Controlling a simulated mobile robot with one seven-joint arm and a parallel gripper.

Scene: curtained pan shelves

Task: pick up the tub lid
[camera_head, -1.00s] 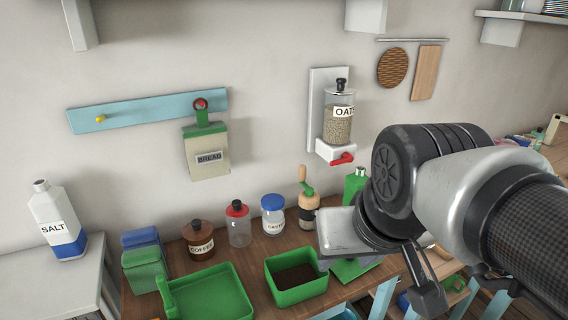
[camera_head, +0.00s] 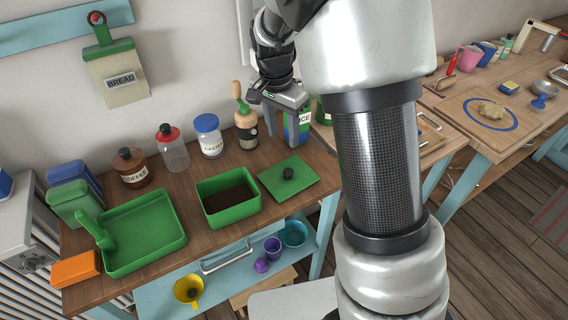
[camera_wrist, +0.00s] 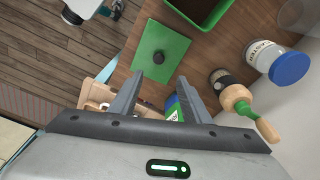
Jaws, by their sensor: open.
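The tub lid (camera_head: 293,187) is a flat green square with a dark round knob in its middle. It lies flat on the wooden bench just right of the open green tub (camera_head: 236,214), which has dark contents. In the wrist view the lid (camera_wrist: 172,62) is ahead of the fingertips, with its knob roughly in line with the gap between them. My gripper (camera_head: 280,134) is open and empty, above and behind the lid toward the wall, apart from it. My fingers also show in the wrist view (camera_wrist: 158,86).
A green bottle (camera_head: 304,122) stands close by my gripper. A wooden-handled jar (camera_head: 246,130), a blue-lidded jar (camera_head: 209,137) and a red-lidded jar (camera_head: 173,153) line the back. A green tray (camera_head: 146,233) is on the left. Bare bench lies in front of the lid.

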